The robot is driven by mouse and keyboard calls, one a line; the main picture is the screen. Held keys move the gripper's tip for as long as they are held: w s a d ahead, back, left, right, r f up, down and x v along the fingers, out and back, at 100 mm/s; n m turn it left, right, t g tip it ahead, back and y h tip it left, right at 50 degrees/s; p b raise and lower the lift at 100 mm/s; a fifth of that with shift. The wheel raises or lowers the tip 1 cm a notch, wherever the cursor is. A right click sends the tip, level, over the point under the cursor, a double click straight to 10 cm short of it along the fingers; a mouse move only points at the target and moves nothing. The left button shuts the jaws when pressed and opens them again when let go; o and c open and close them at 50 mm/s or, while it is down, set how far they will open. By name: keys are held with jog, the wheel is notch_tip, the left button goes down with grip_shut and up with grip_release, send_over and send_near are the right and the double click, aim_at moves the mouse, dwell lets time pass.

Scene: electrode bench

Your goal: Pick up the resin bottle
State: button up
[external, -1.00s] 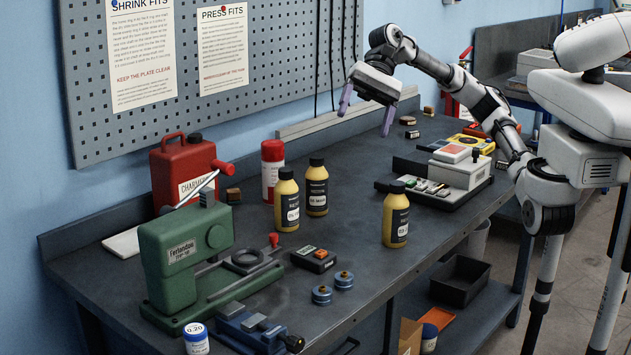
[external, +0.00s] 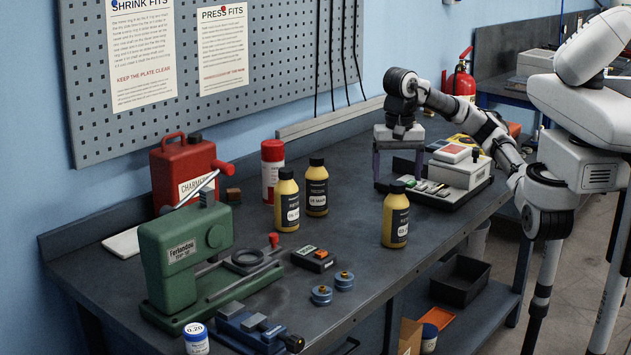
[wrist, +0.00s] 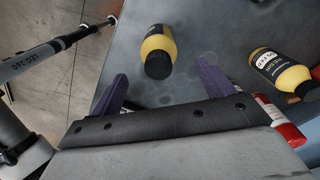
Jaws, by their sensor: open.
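Three yellow bottles with black caps and dark labels stand on the bench: a left one (external: 287,203), a middle one (external: 317,190) and a right one (external: 395,218) near the front edge. My gripper (external: 398,178) is open and empty, pointing down behind the right bottle, beside the grey device. In the wrist view, one yellow bottle (wrist: 158,55) shows ahead between the spread purple fingers (wrist: 161,82), not touched. Another yellow bottle (wrist: 279,70) is at the right.
A tray with a grey device (external: 462,168) stands right of my gripper. A red and white can (external: 272,168), red jerrycan (external: 182,170) and green press (external: 185,255) stand left. A small black box (external: 314,260) and blue discs (external: 322,294) lie in front. Bench between bottles is clear.

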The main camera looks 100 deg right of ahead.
aim_at(397, 183)
jog(key=shift+s+f+p, duration=0.15)
jog(key=shift+f+p, duration=0.55)
jog(key=shift+f, duration=2.25)
jog(key=shift+r, duration=0.1)
grip_shut()
